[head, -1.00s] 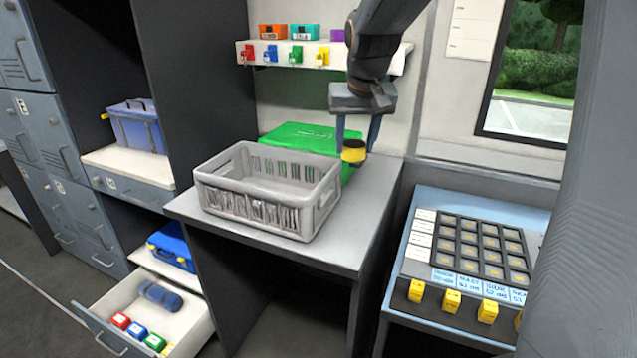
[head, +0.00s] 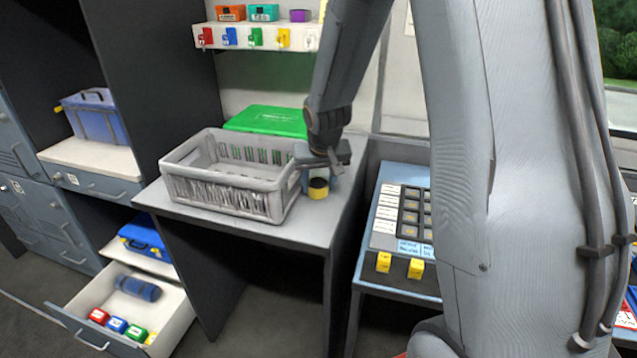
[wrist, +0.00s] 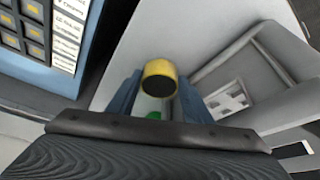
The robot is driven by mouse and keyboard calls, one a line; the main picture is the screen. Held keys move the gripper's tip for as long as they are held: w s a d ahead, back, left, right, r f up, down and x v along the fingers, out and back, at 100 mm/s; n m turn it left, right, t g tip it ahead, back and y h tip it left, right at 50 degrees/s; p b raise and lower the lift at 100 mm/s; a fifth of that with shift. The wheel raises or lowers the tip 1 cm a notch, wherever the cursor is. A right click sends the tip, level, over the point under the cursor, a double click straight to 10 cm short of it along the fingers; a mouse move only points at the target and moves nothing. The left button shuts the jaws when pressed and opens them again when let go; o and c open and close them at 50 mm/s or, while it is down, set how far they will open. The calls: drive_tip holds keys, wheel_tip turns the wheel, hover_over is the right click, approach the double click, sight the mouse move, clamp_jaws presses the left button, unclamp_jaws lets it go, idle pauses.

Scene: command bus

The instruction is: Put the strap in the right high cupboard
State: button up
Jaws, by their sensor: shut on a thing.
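My gripper (head: 318,176) is shut on a short yellow cylinder with a dark end (head: 318,189), low over the right part of the grey table, just right of the crate. In the wrist view the cylinder (wrist: 160,77) sits between the two blue-grey fingers. I cannot tell whether it touches the table. I cannot tell for sure whether this cylinder is the strap; a dark blue roll (head: 137,288) also lies in the open drawer at lower left. No high cupboard can be made out in these views.
A grey crate (head: 222,198) stands on the table (head: 290,229), with a green case (head: 268,121) behind it. A shelf (head: 262,40) with small boxes and hanging tags is above. A button console (head: 400,272) stands right of the table. The open drawer (head: 75,327) juts out at lower left.

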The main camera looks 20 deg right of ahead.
drive_tip(key=shift+f, duration=0.2)
drive_tip(key=shift+f, duration=0.1)
drive_tip(key=o, duration=0.8)
drive_tip(key=shift+o, duration=0.2)
